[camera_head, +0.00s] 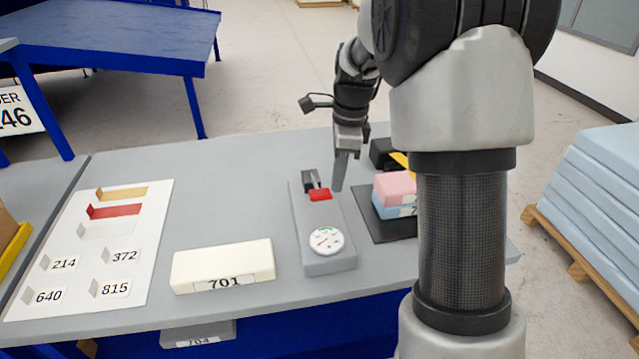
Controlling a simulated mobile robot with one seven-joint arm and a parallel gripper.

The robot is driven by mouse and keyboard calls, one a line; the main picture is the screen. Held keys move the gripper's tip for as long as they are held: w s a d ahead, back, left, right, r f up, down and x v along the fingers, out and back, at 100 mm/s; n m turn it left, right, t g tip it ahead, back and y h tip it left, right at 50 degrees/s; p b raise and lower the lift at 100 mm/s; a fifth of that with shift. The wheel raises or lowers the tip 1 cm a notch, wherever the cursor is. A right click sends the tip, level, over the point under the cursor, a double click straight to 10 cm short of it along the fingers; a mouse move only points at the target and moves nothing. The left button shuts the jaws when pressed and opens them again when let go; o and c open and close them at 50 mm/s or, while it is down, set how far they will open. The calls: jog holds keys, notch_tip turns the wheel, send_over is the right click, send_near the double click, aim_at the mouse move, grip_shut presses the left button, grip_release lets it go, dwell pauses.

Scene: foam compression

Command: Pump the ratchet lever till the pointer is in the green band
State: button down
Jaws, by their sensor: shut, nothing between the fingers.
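The grey ratchet device (327,257) stands on the grey table. Its lever has a red grip (320,194) near the far end, beside a dark mount (308,180). A round white dial (326,240) sits on its near end, with a green band at the top edge and red marks. The pointer is too small to read for certain. My gripper (338,188) is shut and empty, pointing down just right of the red grip. I cannot tell whether it touches the lever.
A cream foam block (223,262) labelled 701 lies left of the device. Pink (394,186) and blue blocks sit on a dark plate (372,222) to the right, partly behind my arm. A white label board (60,252) lies at the left. The table between is clear.

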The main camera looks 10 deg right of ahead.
notch_tip(320, 180, up, 16)
jog(key=d+p, duration=0.1)
jog(key=p, duration=0.1)
jog(key=shift+s+d, duration=0.25)
jog(key=shift+d, duration=0.15)
jog(key=s+a+r+n+t+p, duration=0.1)
jog(key=s+r+n+p, duration=0.15)
jog(key=s+n, duration=0.35)
jog(key=s+a+r+n+t+p, duration=0.1)
jog(key=s+a+r+n+t, duration=0.1)
jog(key=s+r+n, duration=0.35)
jog(key=s+a+f+n+t+h+p, duration=0.1)
jog(key=s+f+n+t, duration=0.1)
jog(key=s+f+n, duration=0.3)
jog(key=s+n, duration=0.3)
jog(key=s, duration=0.4)
jog(key=shift+s+n+p, duration=0.3)
jog(key=shift+s+n, duration=0.05)
jog(key=shift+f, duration=0.1)
